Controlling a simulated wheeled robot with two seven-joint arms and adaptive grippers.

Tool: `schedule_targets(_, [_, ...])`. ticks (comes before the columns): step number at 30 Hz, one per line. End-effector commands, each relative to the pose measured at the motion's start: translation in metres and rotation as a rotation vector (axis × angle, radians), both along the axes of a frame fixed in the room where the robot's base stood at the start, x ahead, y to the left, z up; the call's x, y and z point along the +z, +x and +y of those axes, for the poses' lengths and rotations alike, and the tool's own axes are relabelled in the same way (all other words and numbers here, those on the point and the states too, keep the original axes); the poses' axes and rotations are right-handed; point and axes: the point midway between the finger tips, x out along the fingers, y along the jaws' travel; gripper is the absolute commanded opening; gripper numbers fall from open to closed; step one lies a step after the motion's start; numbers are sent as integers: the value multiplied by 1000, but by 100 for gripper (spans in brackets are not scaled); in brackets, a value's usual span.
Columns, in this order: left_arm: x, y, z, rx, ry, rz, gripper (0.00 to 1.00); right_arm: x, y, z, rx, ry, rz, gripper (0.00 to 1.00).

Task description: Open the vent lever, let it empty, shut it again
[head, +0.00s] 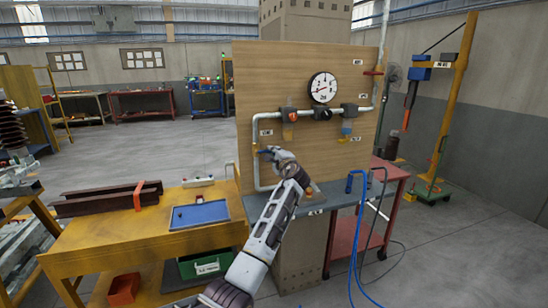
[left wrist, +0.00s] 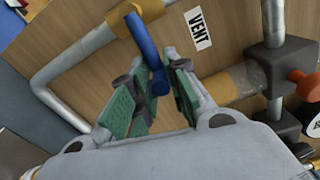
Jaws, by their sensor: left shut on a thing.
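The blue vent lever (left wrist: 146,42) comes off a brass-coloured valve body (left wrist: 136,14) on a grey pipe, beside a white VENT label (left wrist: 198,30). My left gripper (left wrist: 158,76) is shut on the lever, with its green-padded fingers on either side of it. In the head view my left gripper (head: 275,154) is at the lower left of the wooden panel (head: 340,158). There the lever (head: 264,152) shows as a small blue bit pointing right from the upright pipe. The round white gauge (head: 323,87) is higher on the panel; its reading is too small to tell. My right gripper is out of view.
An orange knob (left wrist: 303,86) on a dark fitting is close to the right of my gripper. Blue hoses (head: 352,215) hang at the panel's lower right. A yellow bench (head: 130,245) with a blue tray (head: 200,214) stands at the left.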

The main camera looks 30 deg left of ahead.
Motion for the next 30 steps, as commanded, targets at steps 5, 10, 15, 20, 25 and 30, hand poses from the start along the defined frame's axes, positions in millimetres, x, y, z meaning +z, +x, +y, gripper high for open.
schedule_targets(5, [13, 0, -1, -5, 8, -21, 0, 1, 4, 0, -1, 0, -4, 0])
schedule_targets(10, [13, 0, 0, -4, 8, -21, 0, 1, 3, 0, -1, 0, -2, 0])
schedule_targets(15, [13, 0, 0, -3, 8, -21, 28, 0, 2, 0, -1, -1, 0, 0])
schedule_targets(20, [10, 0, 0, -2, 3, -17, 37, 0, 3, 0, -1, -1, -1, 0])
schedule_targets(25, [7, 0, 0, -1, 0, -13, 37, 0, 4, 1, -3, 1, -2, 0])
schedule_targets(30, [5, -2, -2, -1, -1, -12, 37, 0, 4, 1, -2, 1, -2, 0])
